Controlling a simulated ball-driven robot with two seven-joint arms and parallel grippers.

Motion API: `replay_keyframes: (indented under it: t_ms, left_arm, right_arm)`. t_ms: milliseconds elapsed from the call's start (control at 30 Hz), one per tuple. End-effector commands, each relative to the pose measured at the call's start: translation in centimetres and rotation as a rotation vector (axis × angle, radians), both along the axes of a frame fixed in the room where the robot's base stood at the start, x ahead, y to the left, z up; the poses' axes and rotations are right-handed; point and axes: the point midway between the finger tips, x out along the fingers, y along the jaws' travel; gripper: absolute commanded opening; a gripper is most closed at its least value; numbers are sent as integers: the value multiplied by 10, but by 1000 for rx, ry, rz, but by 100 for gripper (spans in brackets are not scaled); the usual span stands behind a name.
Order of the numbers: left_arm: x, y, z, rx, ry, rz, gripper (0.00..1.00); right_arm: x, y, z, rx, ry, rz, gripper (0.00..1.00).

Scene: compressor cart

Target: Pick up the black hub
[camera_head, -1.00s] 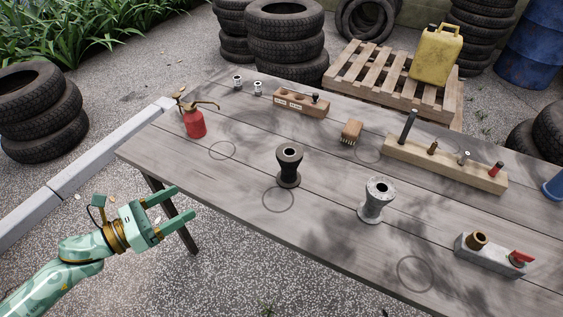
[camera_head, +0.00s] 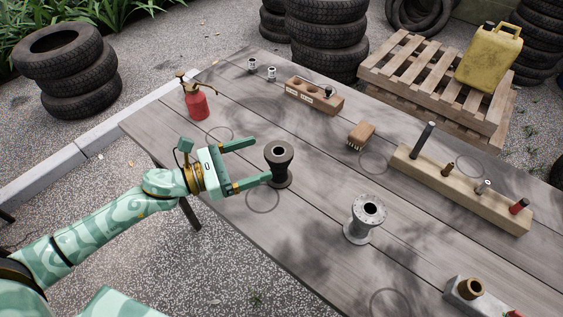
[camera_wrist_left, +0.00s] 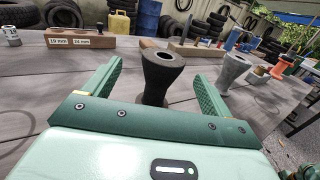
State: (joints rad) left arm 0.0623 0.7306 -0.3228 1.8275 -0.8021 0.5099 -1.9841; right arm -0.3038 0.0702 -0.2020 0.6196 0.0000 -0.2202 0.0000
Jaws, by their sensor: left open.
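The black hub (camera_head: 279,165) stands upright on the wooden table, narrow at the waist and flared at top and bottom. In the left wrist view the black hub (camera_wrist_left: 158,75) stands ahead, between the lines of the two fingers. My left gripper (camera_head: 262,160) is open and empty, level above the table, with its fingertips close to the hub's left side. I cannot tell if a finger touches it. A grey metal hub (camera_head: 364,218) of like shape stands to the right. My right gripper is not in view.
A red oil can (camera_head: 197,103) stands at the far left of the table. A wooden block with pegs (camera_head: 460,190), a brush (camera_head: 361,135) and a holed block (camera_head: 314,97) lie behind the hubs. A grey block (camera_head: 467,300) is at the lower right. Bare planks surround the black hub.

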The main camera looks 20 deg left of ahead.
Motion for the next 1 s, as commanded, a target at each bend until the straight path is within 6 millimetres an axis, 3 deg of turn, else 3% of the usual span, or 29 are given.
replay_keyframes:
  t_ms: [533, 867, 1000]
  left_arm:
    - [46, -58, -3, 0, -1, 0, 85]
    - [52, -65, -4, 0, 1, 1, 85]
    - [52, -65, -4, 1, 1, 1, 46]
  right_arm:
    - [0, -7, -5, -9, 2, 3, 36]
    - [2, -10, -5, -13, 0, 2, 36]
    - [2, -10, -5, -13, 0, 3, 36]
